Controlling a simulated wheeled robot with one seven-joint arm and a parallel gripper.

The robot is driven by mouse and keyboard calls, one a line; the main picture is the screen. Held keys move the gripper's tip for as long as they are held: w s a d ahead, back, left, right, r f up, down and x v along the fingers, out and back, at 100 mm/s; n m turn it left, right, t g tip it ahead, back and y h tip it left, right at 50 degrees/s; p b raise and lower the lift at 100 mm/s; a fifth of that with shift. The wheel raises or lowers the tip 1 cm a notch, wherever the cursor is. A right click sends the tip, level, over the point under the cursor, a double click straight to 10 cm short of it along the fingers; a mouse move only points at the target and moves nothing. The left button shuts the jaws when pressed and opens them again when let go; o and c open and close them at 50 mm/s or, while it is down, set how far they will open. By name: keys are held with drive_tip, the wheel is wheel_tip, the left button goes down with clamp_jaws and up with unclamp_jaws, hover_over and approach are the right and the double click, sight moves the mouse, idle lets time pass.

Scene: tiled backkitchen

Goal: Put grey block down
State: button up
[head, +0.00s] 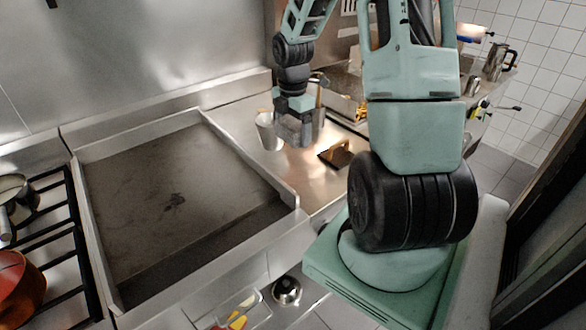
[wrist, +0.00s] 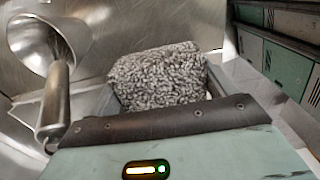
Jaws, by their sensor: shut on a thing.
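The grey block (wrist: 158,76) has a rough, pebbly, speckled surface. It sits between the fingers of my gripper (wrist: 162,88) in the wrist view, with a finger on each side of it. My gripper is shut on it. In the head view my gripper (head: 297,137) points down over the steel counter (head: 300,182), right of the griddle. The block cannot be made out clearly from the gripper there. Whether its underside touches the counter cannot be told.
A metal cone-shaped vessel with a handle (wrist: 58,98) stands close left of my gripper; it shows in the head view (head: 268,130). A dark brown object (head: 338,153) lies to the right. The large griddle (head: 170,195) is at left. Bare counter lies in front.

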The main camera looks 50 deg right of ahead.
sight(292, 178)
wheel_tip(292, 178, down, 14)
drive_tip(key=shift+p, duration=0.65)
drive_tip(key=shift+f, duration=0.2)
drive_tip(key=o, duration=1.3)
drive_tip(key=shift+c, duration=0.2)
drive_tip(key=shift+r, duration=0.15)
